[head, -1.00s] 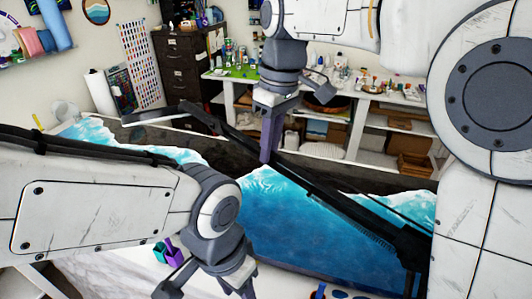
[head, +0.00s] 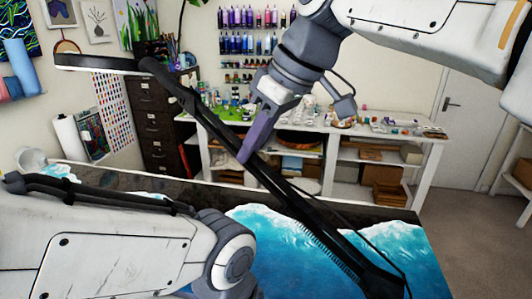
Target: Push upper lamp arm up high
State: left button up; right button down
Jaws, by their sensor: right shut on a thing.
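The black desk lamp crosses the head view diagonally. Its upper lamp arm (head: 205,112) slopes up to the left from the lower right, and its flat lamp head (head: 98,63) is at the upper left, in front of the wall. My right gripper (head: 247,153) comes down from above and is shut on the upper lamp arm around its middle; the fingertips partly hide the arm there. The lower part of the lamp (head: 372,278) runs to the bottom right. My left arm reaches in from the left, and its gripper fingers are below the picture edge.
The blue and white resin table (head: 265,232) lies under the lamp. Behind it stand a cluttered white shelf bench (head: 432,142) and a dark filing cabinet (head: 158,135). A white paper roll (head: 68,137) stands at the left. Open floor shows at the right.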

jog(key=c, duration=0.9)
grip_release()
jog(key=shift+o, duration=0.2)
jog(key=v, duration=1)
jog(key=shift+r, duration=0.25)
jog(key=shift+s, duration=0.1)
